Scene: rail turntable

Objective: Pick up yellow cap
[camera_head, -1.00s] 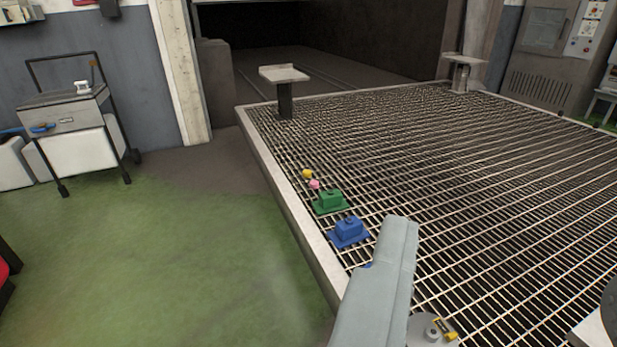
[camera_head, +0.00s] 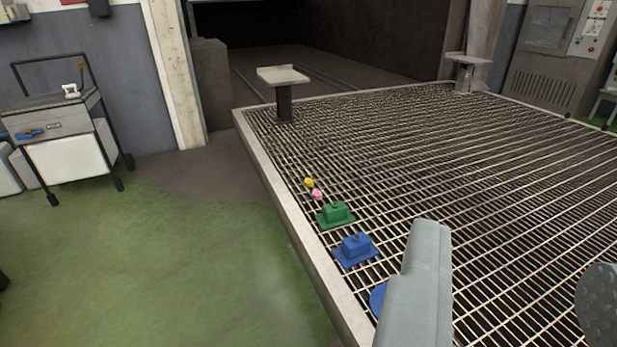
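The yellow cap (camera_head: 309,182) is a small yellow piece on the metal grating (camera_head: 440,170), near its left edge. A small pink piece (camera_head: 317,194) sits right next to it, on the near side. My gripper's fingers do not show in this view, so what they hold cannot be seen. My grey arm link rises from the bottom, right of the centre, well nearer than the cap and not covering it.
A green block (camera_head: 334,214) and a blue block (camera_head: 355,250) stand on the grating nearer than the cap. A blue round piece (camera_head: 378,298) is partly hidden by my arm. A small stand (camera_head: 283,76) is farther back. A cart (camera_head: 60,122) is at left.

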